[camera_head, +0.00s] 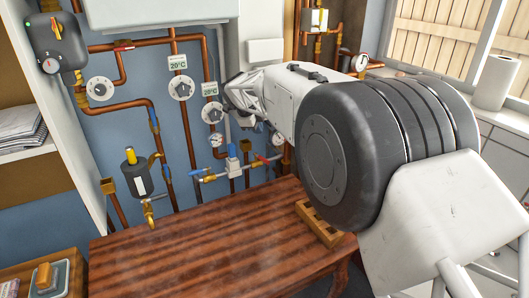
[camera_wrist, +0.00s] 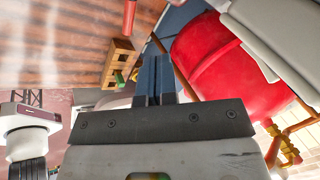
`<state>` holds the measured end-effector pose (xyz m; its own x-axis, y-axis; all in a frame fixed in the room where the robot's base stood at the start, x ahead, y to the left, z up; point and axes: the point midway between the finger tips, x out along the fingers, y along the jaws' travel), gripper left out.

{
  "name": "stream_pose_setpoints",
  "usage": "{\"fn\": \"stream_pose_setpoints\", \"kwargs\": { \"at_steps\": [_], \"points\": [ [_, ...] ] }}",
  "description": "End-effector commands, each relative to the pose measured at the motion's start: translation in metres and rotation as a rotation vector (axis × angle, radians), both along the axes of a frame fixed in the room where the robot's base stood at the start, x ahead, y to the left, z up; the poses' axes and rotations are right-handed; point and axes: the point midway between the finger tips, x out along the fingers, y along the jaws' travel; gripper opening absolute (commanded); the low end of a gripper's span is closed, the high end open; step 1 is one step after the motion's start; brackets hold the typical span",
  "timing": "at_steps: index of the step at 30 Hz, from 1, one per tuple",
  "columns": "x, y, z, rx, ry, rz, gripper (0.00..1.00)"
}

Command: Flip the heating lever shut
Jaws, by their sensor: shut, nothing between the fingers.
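Several valve levers show on the blue wall in the head view: a red one (camera_head: 123,44) on the upper copper pipe, a blue one (camera_head: 155,119) on the vertical pipe, and a small red one (camera_head: 262,158) low near my arm. No readable label tells which is the heating lever. My gripper (camera_wrist: 155,66) is shut and empty in the wrist view, its dark fingers together. In the head view my arm's end is in front of the wall by the dials, and its fingertips are hard to make out. I see no lever touching the fingers.
A wooden table (camera_head: 190,255) stands below the pipes, with a wooden rack (camera_head: 318,222) at its right edge. A large red tank (camera_wrist: 212,58) is just right of my fingers in the wrist view. Dials (camera_head: 181,88) and copper pipes crowd the wall.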

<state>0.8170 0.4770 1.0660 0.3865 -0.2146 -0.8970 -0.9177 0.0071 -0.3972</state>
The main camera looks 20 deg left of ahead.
Motion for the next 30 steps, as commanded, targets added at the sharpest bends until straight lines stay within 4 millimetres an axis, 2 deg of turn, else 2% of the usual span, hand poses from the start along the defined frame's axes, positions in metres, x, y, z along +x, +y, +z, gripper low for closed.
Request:
{"fn": "stream_pose_setpoints", "kwargs": {
  "at_steps": [16, 30],
  "points": [
    [0.016, -0.01, 0.022, -0.133, 0.24, 0.551, 0.0],
    [0.018, -0.023, 0.026, -0.189, 0.367, 0.969, 0.0]
  ]
}}
